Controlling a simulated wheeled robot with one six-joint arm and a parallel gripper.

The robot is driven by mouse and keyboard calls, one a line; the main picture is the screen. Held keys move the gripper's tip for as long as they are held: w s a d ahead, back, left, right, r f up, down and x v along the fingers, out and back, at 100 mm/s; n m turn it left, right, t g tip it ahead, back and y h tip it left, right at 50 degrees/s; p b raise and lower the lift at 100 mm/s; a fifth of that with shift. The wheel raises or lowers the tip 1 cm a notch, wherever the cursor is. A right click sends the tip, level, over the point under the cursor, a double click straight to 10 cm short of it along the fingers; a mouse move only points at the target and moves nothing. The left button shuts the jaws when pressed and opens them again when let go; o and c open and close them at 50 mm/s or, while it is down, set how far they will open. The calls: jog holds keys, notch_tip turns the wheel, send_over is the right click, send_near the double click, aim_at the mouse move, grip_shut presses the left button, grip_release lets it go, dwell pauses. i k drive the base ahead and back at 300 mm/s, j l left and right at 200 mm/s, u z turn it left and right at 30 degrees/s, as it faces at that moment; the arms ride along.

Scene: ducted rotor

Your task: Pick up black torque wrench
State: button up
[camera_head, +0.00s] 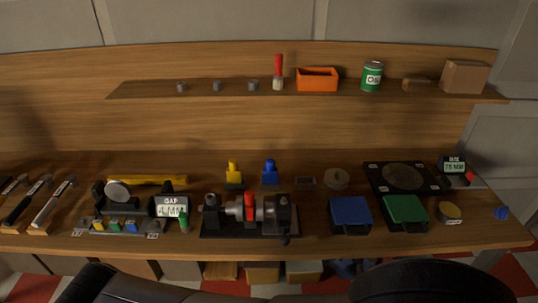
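Several long wrench-like tools lie at the far left of the workbench (320,243), on wooden rests and slanting up to the right. One with a black handle (20,209) lies in the middle of them and looks like the black torque wrench. A paler, silver-grey one (52,203) lies to its right. Another dark one (14,186) lies behind to the left, partly cut off by the picture edge. They are too small to tell apart for certain. My gripper is not in view; dark parts of my own body show along the bottom edge.
Right of the tools stand a grey fixture (112,212) and a GAP display (170,207). A black rotor stand (248,228) is mid-bench. Blue (350,214) and green (404,210) boxes sit to the right. A shelf (210,91) runs above the bench.

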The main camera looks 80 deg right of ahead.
aim_at(46, 179)
jog(key=z, duration=3.9)
jog(key=u, duration=3.2)
jog(key=z, duration=0.3)
jog(key=i+j+z, duration=0.55)
jog(key=j, duration=0.15)
jog(key=i+j+z, duration=0.3)
jog(key=j, duration=0.15)
jog(key=k+l, duration=0.05)
jog(key=k, duration=0.05)
